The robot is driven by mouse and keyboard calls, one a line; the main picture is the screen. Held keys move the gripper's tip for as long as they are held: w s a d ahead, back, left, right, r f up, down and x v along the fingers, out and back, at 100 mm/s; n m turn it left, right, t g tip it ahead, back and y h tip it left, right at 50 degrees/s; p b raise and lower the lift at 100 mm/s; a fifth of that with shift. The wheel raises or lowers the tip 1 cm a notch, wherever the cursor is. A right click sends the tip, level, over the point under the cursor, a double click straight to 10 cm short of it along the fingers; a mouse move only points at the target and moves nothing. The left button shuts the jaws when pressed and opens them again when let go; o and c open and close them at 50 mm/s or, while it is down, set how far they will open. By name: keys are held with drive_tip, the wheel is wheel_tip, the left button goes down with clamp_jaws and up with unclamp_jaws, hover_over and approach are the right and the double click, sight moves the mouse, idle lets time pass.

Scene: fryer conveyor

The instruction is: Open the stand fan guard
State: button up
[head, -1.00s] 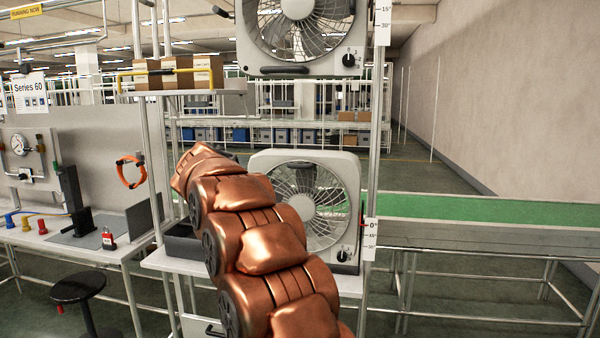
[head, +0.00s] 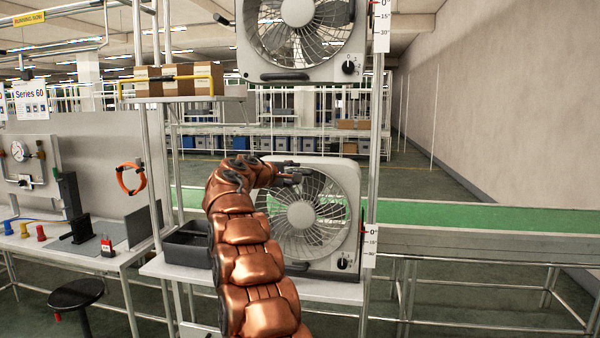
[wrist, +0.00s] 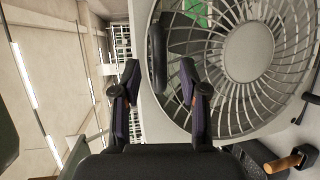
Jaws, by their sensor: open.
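The lower stand fan (head: 345,190) is a pale box fan upright on a white shelf, with a round spoked guard (head: 303,212) and a black knob at its lower right. Its guard also shows in the wrist view (wrist: 235,60), turned sideways. My gripper (head: 287,173) is open and empty at the fan's upper left. In the wrist view my gripper (wrist: 159,76) has a finger on each side of the handle's line. I cannot tell whether they touch it.
A second fan (head: 300,35) stands above, with a dark handle along its bottom. A metal post (head: 375,130) rises close to the fan's right. A dark bin (head: 185,243) sits left on the shelf (head: 330,292). A green conveyor (head: 470,215) runs behind to the right.

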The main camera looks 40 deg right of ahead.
drive_tip(key=shift+p+x, duration=0.85)
drive_tip(key=shift+x, duration=1.25)
clamp_jaws()
